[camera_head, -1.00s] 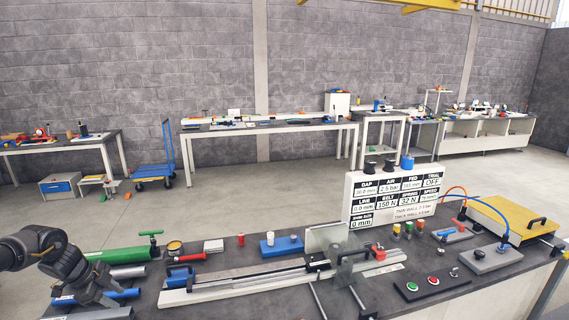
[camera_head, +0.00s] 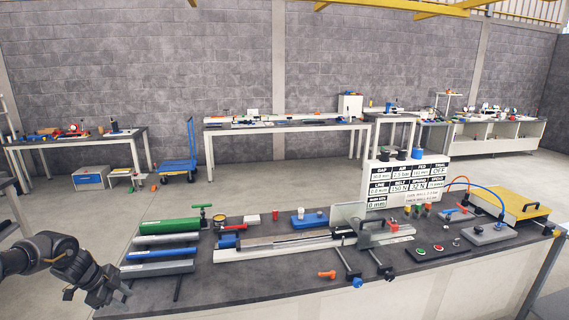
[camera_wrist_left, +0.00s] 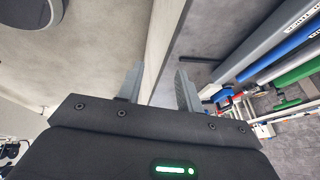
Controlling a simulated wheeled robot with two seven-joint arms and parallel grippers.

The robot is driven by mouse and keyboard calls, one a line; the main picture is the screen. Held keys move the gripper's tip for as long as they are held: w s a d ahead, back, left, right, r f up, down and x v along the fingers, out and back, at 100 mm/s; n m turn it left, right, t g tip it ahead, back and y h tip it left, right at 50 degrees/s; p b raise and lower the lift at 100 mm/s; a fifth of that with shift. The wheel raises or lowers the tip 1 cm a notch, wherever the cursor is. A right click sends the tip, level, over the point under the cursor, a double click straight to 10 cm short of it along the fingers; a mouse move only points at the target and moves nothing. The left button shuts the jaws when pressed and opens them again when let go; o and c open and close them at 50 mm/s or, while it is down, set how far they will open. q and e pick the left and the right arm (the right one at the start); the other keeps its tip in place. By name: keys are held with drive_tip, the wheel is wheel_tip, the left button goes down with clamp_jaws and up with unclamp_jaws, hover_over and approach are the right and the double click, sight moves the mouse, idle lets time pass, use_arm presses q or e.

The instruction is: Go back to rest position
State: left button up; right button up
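My left gripper (camera_head: 112,288) is at the lower left of the head view, in front of the near left corner of the workbench. In the left wrist view its two grey fingers (camera_wrist_left: 158,88) stand apart with nothing between them. The bench edge and the floor show beyond them. My right gripper is in neither view.
The workbench (camera_head: 215,287) carries grey, blue and green tubes (camera_head: 165,239) at its left end, close to my left gripper. A long strip feed rail (camera_head: 275,243), a labelled display board (camera_head: 405,185) and a yellow-topped box (camera_head: 507,207) stand further right.

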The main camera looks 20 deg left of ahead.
use_arm(q)
drive_tip(key=d+b+x, duration=0.1)
drive_tip(key=x, duration=0.9)
drive_tip(key=s+d+f+n+t+b, duration=0.15)
drive_tip(key=d+f, duration=0.25)
drive_tip(key=f, duration=0.5)
drive_tip(key=s+d+f+n+b, duration=0.1)
drive_tip(key=s+d+f, duration=0.25)
drive_tip(key=f, duration=0.55)
drive_tip(key=s+d+f+n+b, duration=0.1)
drive_tip(key=d+f, duration=0.3)
drive_tip(key=f, duration=0.5)
drive_tip(key=s+d+f+n+g+y+b, duration=0.2)
drive_tip(key=s+d+f+n, duration=0.1)
drive_tip(key=s+d+f, duration=1.15)
drive_tip(key=s+d+f+n+g, duration=0.1)
drive_tip(key=s+d+f, duration=0.2)
drive_tip(key=s+d, duration=0.3)
drive_tip(key=s+d+f+n+g+b, duration=0.1)
drive_tip(key=s+d+f+g, duration=0.1)
drive_tip(key=s+d, duration=0.5)
drive_tip(key=shift+s+d+f, duration=0.3)
drive_tip(key=shift+s+f, duration=0.55)
drive_tip(key=shift+s, duration=0.15)
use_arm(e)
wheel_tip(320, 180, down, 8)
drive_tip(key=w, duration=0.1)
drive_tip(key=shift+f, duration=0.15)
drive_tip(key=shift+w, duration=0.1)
